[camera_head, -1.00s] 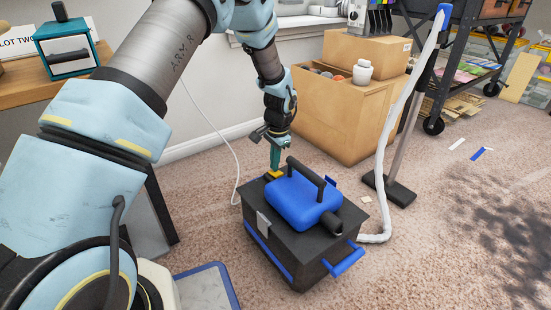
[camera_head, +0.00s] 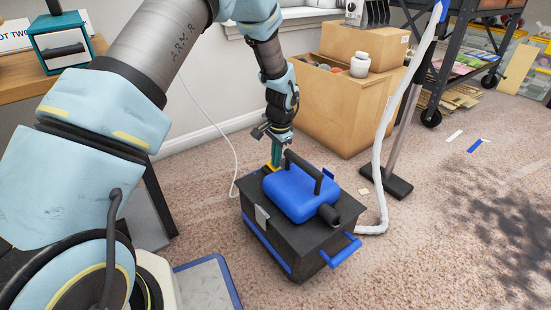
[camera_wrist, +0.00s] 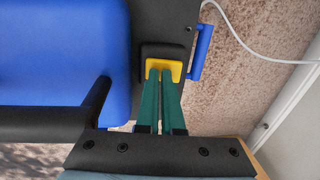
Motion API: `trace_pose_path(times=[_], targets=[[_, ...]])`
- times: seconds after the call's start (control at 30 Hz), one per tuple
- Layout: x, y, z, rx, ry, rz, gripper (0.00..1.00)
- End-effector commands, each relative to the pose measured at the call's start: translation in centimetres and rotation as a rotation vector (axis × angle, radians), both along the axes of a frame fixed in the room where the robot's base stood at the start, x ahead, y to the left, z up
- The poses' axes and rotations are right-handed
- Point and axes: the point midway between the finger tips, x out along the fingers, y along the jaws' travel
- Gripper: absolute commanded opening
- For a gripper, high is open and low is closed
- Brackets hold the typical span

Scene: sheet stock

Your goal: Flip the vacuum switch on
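The vacuum is a black box with a blue top housing (camera_head: 293,196) and a black carry handle, standing on the carpet. Its yellow switch (camera_wrist: 164,68) sits on a black mount at the lid's edge in the wrist view. My gripper (camera_wrist: 163,78) has two slim teal fingers close together, with only a narrow gap, pointing down at the switch. The fingertips overlap the yellow part and seem to touch it. The tips hide part of the switch, and nothing is clearly gripped.
The vacuum's black handle (camera_wrist: 45,125) and blue housing lie left of my fingers. A blue side handle (camera_wrist: 200,52) is at right. A white hose (camera_head: 377,170) rises to the right. A cardboard box (camera_head: 315,110) stands behind.

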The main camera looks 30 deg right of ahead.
Motion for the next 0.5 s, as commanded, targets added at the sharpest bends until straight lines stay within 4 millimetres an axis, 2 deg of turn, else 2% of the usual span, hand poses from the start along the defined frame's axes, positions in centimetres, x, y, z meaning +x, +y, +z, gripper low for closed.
trace_pose_path(times=[0.27, 0.4, 0.5], targets=[[-0.1, -0.1, 3.0, 0.0, 0.0, 0.001, 0.0], [-0.1, -0.2, 5.2, -0.001, -0.001, 0.002, 0.0], [-0.5, -0.3, 7.5, -0.002, -0.001, 0.002, 0.0]])
